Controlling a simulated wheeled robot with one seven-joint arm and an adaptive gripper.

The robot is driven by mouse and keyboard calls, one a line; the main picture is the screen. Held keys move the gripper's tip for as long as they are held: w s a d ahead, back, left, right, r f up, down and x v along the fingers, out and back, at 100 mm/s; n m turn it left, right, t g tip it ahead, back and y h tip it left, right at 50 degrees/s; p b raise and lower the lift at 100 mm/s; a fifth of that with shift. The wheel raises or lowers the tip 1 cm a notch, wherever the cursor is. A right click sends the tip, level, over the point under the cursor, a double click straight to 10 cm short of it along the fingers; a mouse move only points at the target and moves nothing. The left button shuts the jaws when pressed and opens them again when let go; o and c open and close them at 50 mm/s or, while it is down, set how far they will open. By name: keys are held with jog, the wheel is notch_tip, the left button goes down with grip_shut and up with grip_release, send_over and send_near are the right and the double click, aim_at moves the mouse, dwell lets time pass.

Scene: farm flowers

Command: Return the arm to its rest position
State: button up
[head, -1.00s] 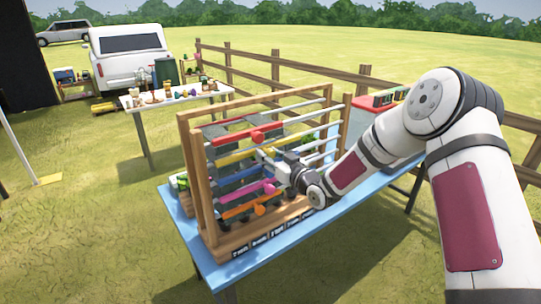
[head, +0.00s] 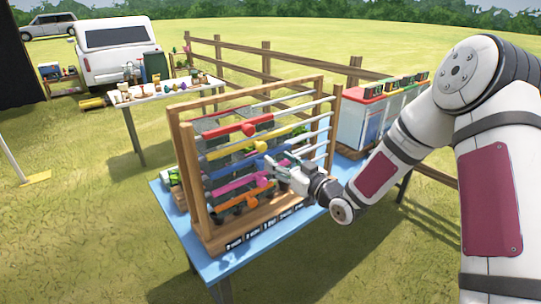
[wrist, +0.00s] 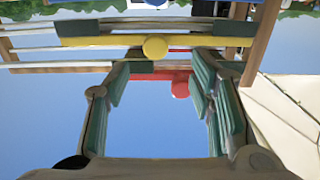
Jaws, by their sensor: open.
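My gripper (head: 279,167) is in front of the right part of a wooden rack (head: 187,170) in the head view. In the wrist view, its two green-padded fingers (wrist: 160,82) stand wide apart with nothing between them. The rack carries several coloured bars with round knobs, including a red bar (head: 232,133), a yellow bar (head: 228,152) and a blue bar (head: 232,169). The yellow bar (wrist: 100,41) and red bar (wrist: 160,76) lie beyond the fingers in the wrist view. My arm reaches in from the right, bent at the elbow. Whether a fingertip touches the rack cannot be told.
The rack stands on a blue table (head: 213,265). A red-and-white box (head: 357,112) stands behind the rack to the right. A wooden fence (head: 225,66) runs behind. A white table (head: 135,97) with small goods and a white vehicle (head: 118,52) are at back left. Grass is open at left.

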jog(key=shift+v, duration=0.85)
jog(key=s+d+r+m+g+h, duration=0.3)
jog(key=s+d+r+g+h, duration=0.1)
jog(key=s+d+r+h, duration=0.65)
jog(key=s+d+r+m+g, duration=0.1)
jog(key=s+m+g, duration=0.1)
jog(key=s, duration=1.1)
jog(key=s+d+r+m+g+b, duration=0.1)
jog(key=s+r+m+g, duration=0.1)
jog(key=s, duration=1)
jog(key=shift+s+g, duration=0.4)
jog(key=shift+g, duration=0.1)
